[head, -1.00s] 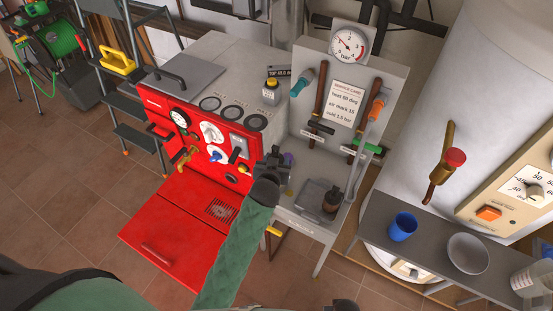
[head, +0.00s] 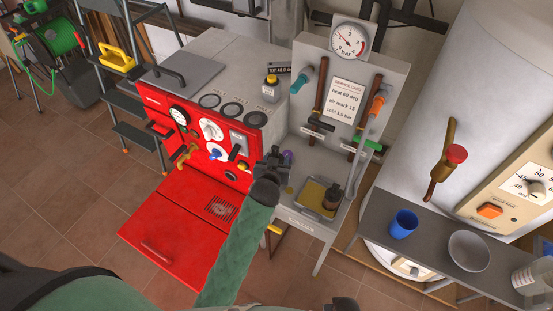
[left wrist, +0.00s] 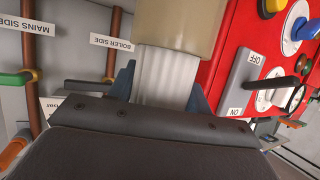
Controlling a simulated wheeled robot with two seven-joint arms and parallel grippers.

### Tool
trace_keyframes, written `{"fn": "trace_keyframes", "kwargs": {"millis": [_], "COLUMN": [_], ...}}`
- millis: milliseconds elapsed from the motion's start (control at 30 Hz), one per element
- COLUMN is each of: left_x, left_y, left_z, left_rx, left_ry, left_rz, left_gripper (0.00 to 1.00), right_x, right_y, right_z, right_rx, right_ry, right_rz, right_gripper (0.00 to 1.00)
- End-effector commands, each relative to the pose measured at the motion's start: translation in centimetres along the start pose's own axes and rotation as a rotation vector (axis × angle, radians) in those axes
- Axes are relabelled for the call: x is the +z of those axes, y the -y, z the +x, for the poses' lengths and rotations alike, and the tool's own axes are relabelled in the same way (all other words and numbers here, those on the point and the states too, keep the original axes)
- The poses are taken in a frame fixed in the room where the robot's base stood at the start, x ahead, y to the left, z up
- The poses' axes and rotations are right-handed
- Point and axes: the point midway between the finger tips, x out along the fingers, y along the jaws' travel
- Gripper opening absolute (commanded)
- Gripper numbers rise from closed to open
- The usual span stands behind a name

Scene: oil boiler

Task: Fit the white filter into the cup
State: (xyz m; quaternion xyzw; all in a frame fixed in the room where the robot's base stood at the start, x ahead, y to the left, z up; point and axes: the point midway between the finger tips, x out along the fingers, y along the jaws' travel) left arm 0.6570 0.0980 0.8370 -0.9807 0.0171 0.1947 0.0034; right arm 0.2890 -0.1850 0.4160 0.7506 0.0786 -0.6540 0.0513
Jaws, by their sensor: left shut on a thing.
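The white filter shows in the left wrist view (left wrist: 162,75) as a ribbed white cylinder between the blue-grey fingers of my left gripper (left wrist: 160,88). In the head view my left gripper (head: 277,158) is in front of the red boiler's right edge and hides the filter. A tan piece (left wrist: 178,28), which looks like the cup, covers the filter's far end in the wrist view. I cannot tell how deep the filter sits in it. A small amber patch (head: 290,189) shows just below the gripper in the head view. My right gripper is not in view.
The red boiler (head: 180,215) has its front panel folded down. A tray (head: 302,204) with a yellowish inside and a dark bottle (head: 333,196) lie right of the gripper. Pipes with valve handles stand behind. A blue cup (head: 403,225) and grey bowl (head: 468,251) sit on the right shelf.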

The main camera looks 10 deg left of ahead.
Motion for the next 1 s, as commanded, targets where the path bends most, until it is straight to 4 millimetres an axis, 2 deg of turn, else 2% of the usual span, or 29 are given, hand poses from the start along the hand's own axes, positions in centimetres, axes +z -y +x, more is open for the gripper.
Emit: {"fn": "trace_keyframes", "kwargs": {"millis": [1000], "left_x": [2.1], "left_y": [0.0], "left_z": [0.9], "left_rx": [0.000], "left_ry": [0.000], "left_rz": [0.000], "left_gripper": [0.23], "right_x": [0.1], "right_y": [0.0], "right_z": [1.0], "right_rx": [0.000], "right_ry": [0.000], "right_rz": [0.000], "right_gripper": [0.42]}}
